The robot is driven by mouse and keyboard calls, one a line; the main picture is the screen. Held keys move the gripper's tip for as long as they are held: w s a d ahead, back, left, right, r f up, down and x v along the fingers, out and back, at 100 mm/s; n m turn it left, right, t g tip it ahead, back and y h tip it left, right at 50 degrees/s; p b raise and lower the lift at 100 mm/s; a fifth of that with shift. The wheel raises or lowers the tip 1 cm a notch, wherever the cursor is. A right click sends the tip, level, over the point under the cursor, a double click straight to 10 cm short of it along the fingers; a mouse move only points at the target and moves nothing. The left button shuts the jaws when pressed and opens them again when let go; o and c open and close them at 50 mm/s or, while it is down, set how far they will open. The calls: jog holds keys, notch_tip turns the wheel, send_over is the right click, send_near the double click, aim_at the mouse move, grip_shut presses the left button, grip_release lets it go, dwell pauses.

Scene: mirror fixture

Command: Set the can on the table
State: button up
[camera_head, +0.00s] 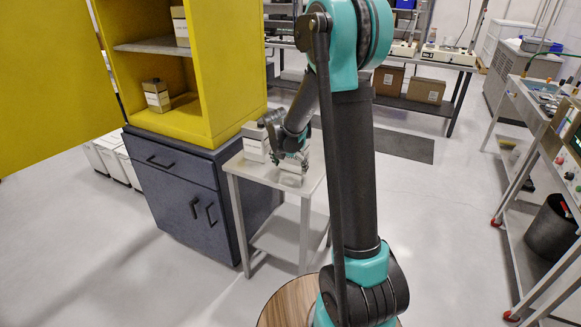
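A small grey table (238,166) stands beside the cabinet. A pale can with a dark cap (254,143) stands upright on its back left part. A second pale can (291,175) is at the table's right part, directly under my gripper (292,160). My gripper points down over this can, with its fingers at the can's top. The view is too small to tell whether the fingers are closed on it, or whether the can's base touches the tabletop. My arm partly hides the area to the right.
An open yellow cabinet (228,75) on a dark blue base cabinet (165,185) stands left, its door swung out. Benches stand behind and right. The floor between is clear.

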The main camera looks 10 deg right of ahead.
dwell(0.3)
jog(key=v, duration=1.2)
jog(key=s+d+f+m+y, duration=0.1)
jog(key=s+d+f+m, duration=0.1)
jog(key=s+m, duration=0.7)
jog(key=s+d+f+m+y, duration=0.1)
jog(key=s+d+f+m, duration=0.1)
jog(key=s+f+m, duration=0.3)
jog(key=s+d+f+m, duration=0.2)
jog(key=s+f+m, duration=0.2)
jog(key=s+m, duration=0.8)
jog(key=m, duration=0.2)
jog(key=shift+s+d+m+y, duration=0.3)
jog(key=shift+d+m+y, duration=0.1)
